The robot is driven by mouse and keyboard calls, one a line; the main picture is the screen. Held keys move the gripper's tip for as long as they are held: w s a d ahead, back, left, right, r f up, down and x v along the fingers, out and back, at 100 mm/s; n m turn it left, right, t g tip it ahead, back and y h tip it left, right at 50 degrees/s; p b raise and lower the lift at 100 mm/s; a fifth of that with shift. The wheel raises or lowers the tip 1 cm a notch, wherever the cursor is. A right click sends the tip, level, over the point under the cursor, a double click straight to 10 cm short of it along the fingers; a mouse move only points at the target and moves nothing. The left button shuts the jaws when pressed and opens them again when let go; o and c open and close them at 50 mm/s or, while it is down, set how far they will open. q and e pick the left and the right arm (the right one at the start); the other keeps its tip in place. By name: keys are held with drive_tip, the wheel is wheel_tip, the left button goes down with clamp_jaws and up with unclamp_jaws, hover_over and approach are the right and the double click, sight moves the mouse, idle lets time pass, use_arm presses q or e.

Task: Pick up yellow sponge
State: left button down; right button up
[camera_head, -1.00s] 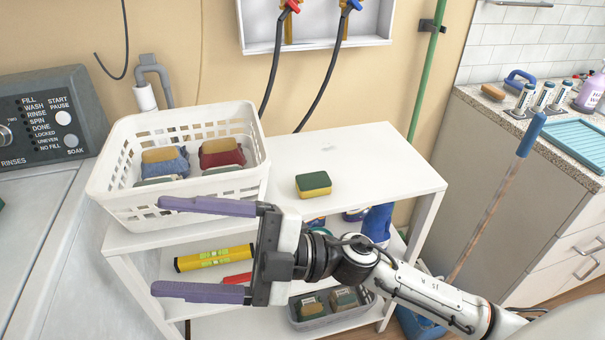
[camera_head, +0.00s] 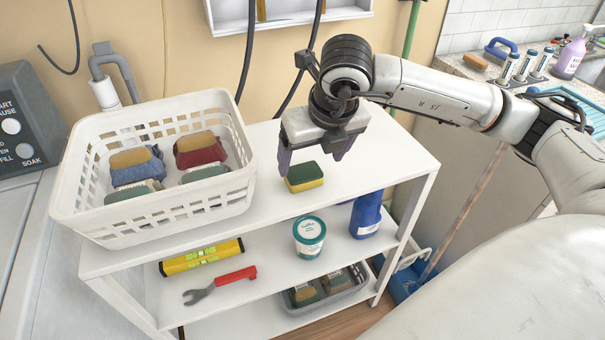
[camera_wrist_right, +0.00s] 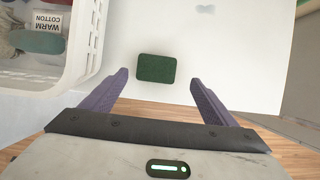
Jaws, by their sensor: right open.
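The yellow sponge (camera_head: 305,177) has a dark green top and lies flat on the white top shelf, right of the white basket. In the right wrist view the green face of the sponge (camera_wrist_right: 156,68) shows just beyond the gap between the fingers. My right gripper (camera_head: 311,163) points down above the shelf, by the sponge, with its purple fingers apart and empty. In the right wrist view the fingers of the gripper (camera_wrist_right: 157,92) stand either side of the sponge's width, not visibly touching it. My left gripper is not in view.
A white basket (camera_head: 150,208) with several sponges and cloth-wrapped items stands left on the top shelf (camera_head: 375,165). Lower shelves hold a yellow level (camera_head: 201,257), a red-handled wrench (camera_head: 220,285), a white tub (camera_head: 309,237) and a blue bottle (camera_head: 366,215). The top shelf's right part is clear.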

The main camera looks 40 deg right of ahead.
sight(304, 172)
drive_tip(key=shift+w+a+p+x, duration=0.15)
drive_tip(key=shift+p+x, duration=0.15)
drive_tip(key=shift+x, duration=1.25)
drive_tip(key=shift+w+a+p+x, duration=0.15)
drive_tip(key=shift+p+x, duration=0.1)
drive_tip(key=shift+x, duration=1.3)
drive_tip(key=shift+r, duration=0.15)
drive_tip(key=c, duration=1.2)
wheel_tip(304, 172, up, 10)
drive_tip(key=shift+b, duration=0.4)
drive_tip(key=o, duration=0.5)
drive_tip(key=c, duration=0.3)
